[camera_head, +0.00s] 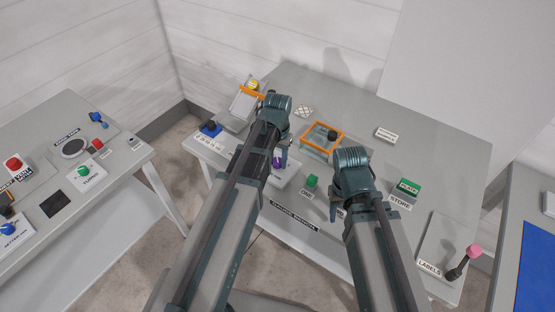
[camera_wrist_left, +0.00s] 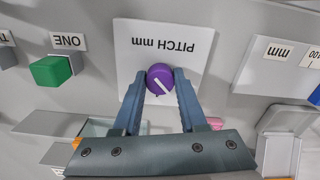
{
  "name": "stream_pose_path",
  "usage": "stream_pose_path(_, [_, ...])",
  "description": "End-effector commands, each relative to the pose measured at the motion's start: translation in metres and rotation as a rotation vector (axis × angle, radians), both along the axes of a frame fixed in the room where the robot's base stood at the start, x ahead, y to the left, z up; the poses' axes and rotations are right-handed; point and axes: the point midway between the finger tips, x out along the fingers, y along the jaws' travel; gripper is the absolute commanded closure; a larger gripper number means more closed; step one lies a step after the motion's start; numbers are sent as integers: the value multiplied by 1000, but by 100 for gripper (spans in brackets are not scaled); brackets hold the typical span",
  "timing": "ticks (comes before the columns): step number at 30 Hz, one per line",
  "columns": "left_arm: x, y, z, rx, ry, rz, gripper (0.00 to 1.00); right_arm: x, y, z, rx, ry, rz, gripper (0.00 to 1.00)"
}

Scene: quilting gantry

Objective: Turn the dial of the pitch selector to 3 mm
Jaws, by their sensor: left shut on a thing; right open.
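The pitch selector's purple dial (camera_wrist_left: 160,79) sits on a white plate (camera_wrist_left: 190,50) lettered "PITCH mm", upside down in the left wrist view. A white line runs diagonally across the dial's top. My left gripper (camera_wrist_left: 160,84) is shut on the dial, one finger on each side. In the head view a bit of the purple dial (camera_head: 277,162) shows beside my left gripper (camera_head: 281,158). The scale numbers are not readable, so the setting cannot be told. My right gripper (camera_head: 336,190) is open, over the table to the right; its wrist largely hides its fingers.
A green button (camera_head: 311,181) marked ONE stands right of the dial, and a green block (camera_head: 408,187) further right. An orange-framed clear box (camera_head: 322,136) lies behind. A blue knob (camera_head: 211,127) is at the left, a pink-knobbed lever (camera_head: 473,251) at the right.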

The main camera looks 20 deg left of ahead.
Motion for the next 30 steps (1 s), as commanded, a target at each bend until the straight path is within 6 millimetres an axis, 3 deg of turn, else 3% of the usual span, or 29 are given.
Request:
stream_pose_path(19, [0, 0, 0, 0, 0, 52, 100, 0, 0, 0, 0, 0, 0, 50])
stream_pose_path(20, [0, 0, 0, 0, 0, 52, 57, 0, 0, 0, 0, 0, 0, 50])
stream_pose_path(21, [0, 0, 0, 0, 0, 51, 50, 0, 0, 0, 0, 0, 0, 50])
stream_pose_path(25, [0, 0, 0, 0, 0, 51, 29, 0, 0, 0, 0, 0, 0, 50])
stream_pose_path(30, [0, 0, 0, 0, 0, 50, 29, 0, 0, 0, 0, 0, 0, 50])
